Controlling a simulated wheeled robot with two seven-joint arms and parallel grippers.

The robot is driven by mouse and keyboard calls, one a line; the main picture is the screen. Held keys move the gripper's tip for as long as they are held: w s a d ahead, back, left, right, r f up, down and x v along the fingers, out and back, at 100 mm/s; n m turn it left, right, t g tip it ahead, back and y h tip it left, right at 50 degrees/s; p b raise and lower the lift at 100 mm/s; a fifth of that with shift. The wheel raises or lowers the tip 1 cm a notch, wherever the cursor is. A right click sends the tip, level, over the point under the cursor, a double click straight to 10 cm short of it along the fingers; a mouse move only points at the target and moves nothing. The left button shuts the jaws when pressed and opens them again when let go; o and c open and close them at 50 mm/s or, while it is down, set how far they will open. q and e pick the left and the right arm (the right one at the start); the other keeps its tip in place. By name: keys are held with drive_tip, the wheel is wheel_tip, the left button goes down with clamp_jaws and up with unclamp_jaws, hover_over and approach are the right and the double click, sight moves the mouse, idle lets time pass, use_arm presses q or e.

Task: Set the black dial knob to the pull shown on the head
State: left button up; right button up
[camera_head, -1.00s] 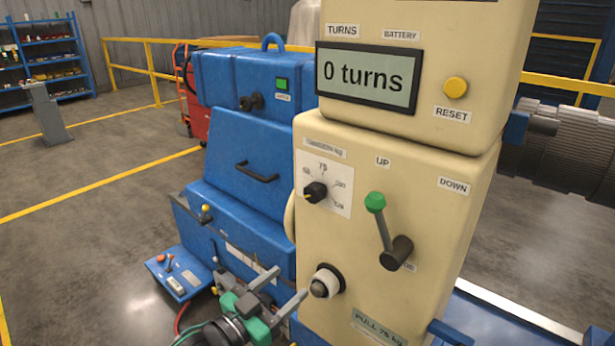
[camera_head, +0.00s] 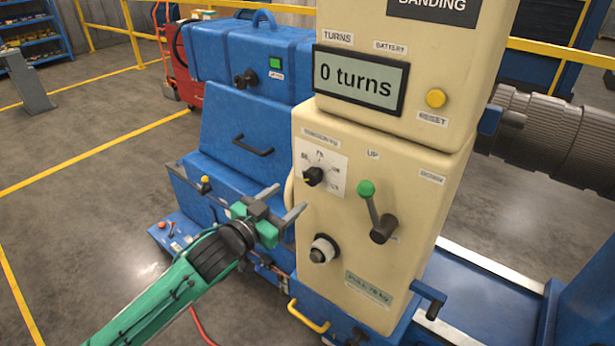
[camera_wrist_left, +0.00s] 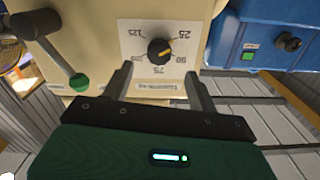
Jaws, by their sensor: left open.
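The black dial knob (camera_head: 313,176) sits on a white scale plate on the front of the cream head (camera_head: 350,240). It also shows in the left wrist view (camera_wrist_left: 160,51), upside down, its orange pointer toward the mark that seems to read 25, away from 75. The pull label (camera_head: 368,288) low on the head is blurred now; it reads PULL 75 kg in the earlier frame. My left gripper (camera_head: 284,203) is open and empty, below and left of the knob. In the left wrist view its fingertips (camera_wrist_left: 158,76) are apart, short of the knob. My right gripper is out of view.
A green-tipped lever (camera_head: 374,212) stands right of the knob, with a white-collared button (camera_head: 323,248) below. The display (camera_head: 358,79) reads 0 turns, beside a yellow reset button (camera_head: 436,98). A blue cabinet (camera_head: 240,130) stands left of the head.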

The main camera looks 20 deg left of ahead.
sight(309, 181)
use_arm(q)
drive_tip(key=p+x, duration=0.2)
drive_tip(key=x, duration=0.6)
drive_tip(key=shift+w+d+p, duration=0.1)
drive_tip(key=shift+w+p, duration=0.2)
drive_tip(key=shift+c, duration=0.5)
drive_tip(key=c, duration=0.9)
